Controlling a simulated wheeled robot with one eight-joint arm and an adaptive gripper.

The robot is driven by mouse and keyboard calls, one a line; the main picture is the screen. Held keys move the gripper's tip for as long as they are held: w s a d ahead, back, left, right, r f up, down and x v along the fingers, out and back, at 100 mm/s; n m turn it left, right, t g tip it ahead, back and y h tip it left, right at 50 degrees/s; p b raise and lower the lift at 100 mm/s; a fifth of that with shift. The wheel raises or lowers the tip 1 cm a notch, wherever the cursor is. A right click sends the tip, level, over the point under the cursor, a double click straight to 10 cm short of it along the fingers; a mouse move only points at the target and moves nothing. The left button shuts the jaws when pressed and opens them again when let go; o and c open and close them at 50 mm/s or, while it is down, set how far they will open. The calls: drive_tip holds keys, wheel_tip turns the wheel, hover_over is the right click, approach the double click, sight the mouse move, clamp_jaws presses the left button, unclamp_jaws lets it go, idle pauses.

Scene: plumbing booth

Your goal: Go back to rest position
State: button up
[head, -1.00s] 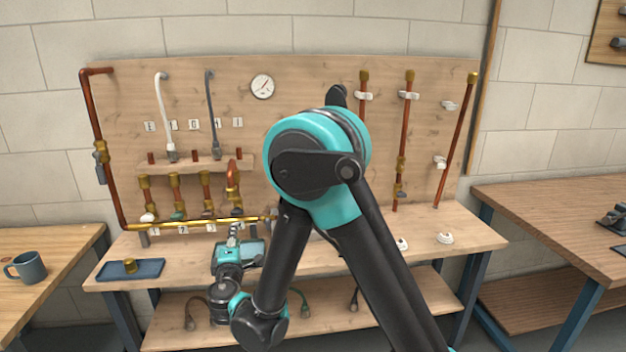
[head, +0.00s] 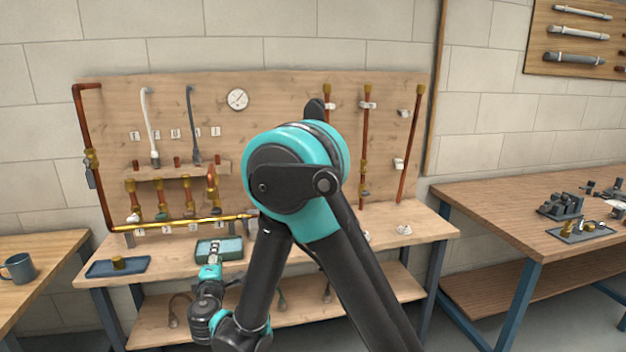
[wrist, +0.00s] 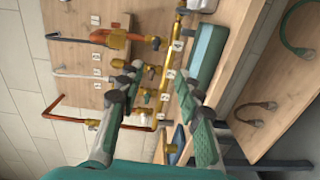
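My gripper (head: 213,250) is in front of the workbench in the head view, at the end of my folded teal and black arm. Its fingers overlap the green tray (head: 230,248) in the picture. In the wrist view my gripper (wrist: 158,84) has its two fingers spread wide apart, with nothing between them. Behind them show the brass pipe (wrist: 168,75) and brass valves, apart from the fingers as far as I can tell. My arm hides part of the panel and bench in the head view.
The wooden workbench (head: 400,240) carries an upright panel (head: 285,95) with copper pipes and a gauge (head: 237,99). A blue tray (head: 100,269) lies at its left. A mug (head: 18,268) stands on the left table. A right table (head: 490,205) holds tools. Floor shows between the benches.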

drive_tip(key=w+d+f+m+g+h, duration=0.25)
drive_tip(key=d+m+h, duration=0.2)
drive_tip(key=d, duration=1.25)
drive_tip(key=w+d+f+m+g+h, duration=0.15)
drive_tip(key=d+m+g+h, duration=0.35)
drive_tip(key=d, duration=1.1)
drive_tip(key=s+d+f+m+g+y, duration=0.3)
drive_tip(key=s+d+m, duration=0.2)
drive_tip(key=s+d, duration=0.4)
drive_tip(key=s+d+f+m+g+y, duration=0.1)
drive_tip(key=s+d+f+m, duration=0.1)
drive_tip(key=s, duration=0.3)
drive_tip(key=s+d+f+m+g+y, duration=0.1)
drive_tip(key=s+d+f+m, duration=0.1)
drive_tip(key=s, duration=0.4)
drive_tip(key=shift+s+d+m+g+y, duration=0.25)
drive_tip(key=shift+d+m+g+y, duration=0.15)
drive_tip(key=shift+m, duration=0.35)
